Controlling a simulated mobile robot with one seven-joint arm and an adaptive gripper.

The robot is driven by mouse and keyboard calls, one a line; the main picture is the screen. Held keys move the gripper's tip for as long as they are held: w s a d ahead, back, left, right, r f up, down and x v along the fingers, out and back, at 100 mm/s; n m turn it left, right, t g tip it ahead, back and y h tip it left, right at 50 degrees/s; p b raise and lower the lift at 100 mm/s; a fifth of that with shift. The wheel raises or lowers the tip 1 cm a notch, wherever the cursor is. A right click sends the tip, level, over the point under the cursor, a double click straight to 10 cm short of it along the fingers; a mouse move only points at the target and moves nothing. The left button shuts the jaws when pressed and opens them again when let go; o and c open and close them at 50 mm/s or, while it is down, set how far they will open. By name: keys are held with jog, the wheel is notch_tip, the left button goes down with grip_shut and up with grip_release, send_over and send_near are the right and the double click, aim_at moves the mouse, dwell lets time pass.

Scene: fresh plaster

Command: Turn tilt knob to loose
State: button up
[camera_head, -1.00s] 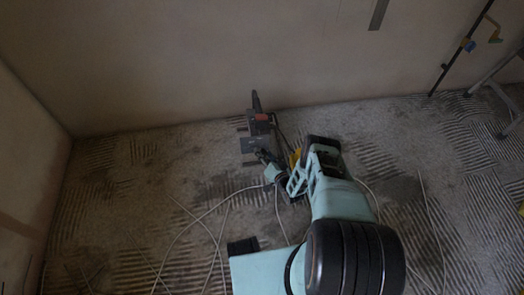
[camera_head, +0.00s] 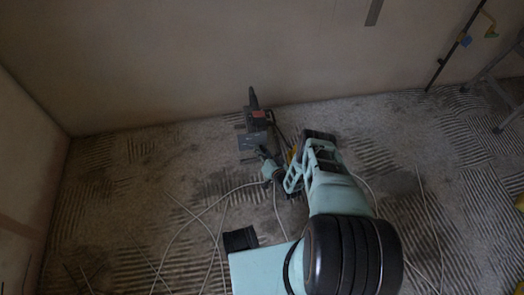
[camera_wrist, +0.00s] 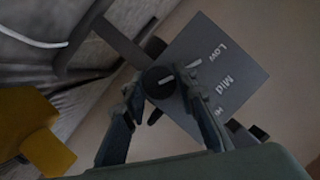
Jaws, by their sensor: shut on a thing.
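A dark round knob (camera_wrist: 158,83) with a pale pointer line sits on a grey plate (camera_wrist: 233,80) marked Low, Mid and a partly hidden third word. A pale tick on the plate lies between the knob and Low, and the pointer line runs roughly toward it. My gripper (camera_wrist: 160,88) has one finger on each side of the knob and is shut on it. No label reading loose is visible. In the head view the dark device (camera_head: 252,143) with an orange-red part stands near the wall, my gripper (camera_head: 268,166) at its lower side; the knob is hidden there.
Pale cables (camera_head: 205,212) loop over the ridged floor. A small black box (camera_head: 240,239) lies in front of the device. A ladder-like frame (camera_head: 500,90) and a dark pole (camera_head: 452,55) stand at the right. A yellow object (camera_wrist: 35,130) shows at the wrist view's left.

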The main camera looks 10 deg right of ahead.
jog(key=shift+a+r+n+h, duration=0.1)
jog(key=shift+n+h, duration=0.5)
jog(key=shift+n, duration=0.4)
jog(key=shift+n+h, duration=0.9)
jog(key=shift+n, duration=0.3)
jog(key=shift+a+n+h, duration=0.1)
jog(key=shift+n+h, duration=0.7)
jog(key=shift+n, duration=0.4)
jog(key=shift+n+h, duration=0.8)
jog(key=shift+n, duration=0.3)
jog(key=o, duration=1.2)
jog(key=shift+c, duration=0.2)
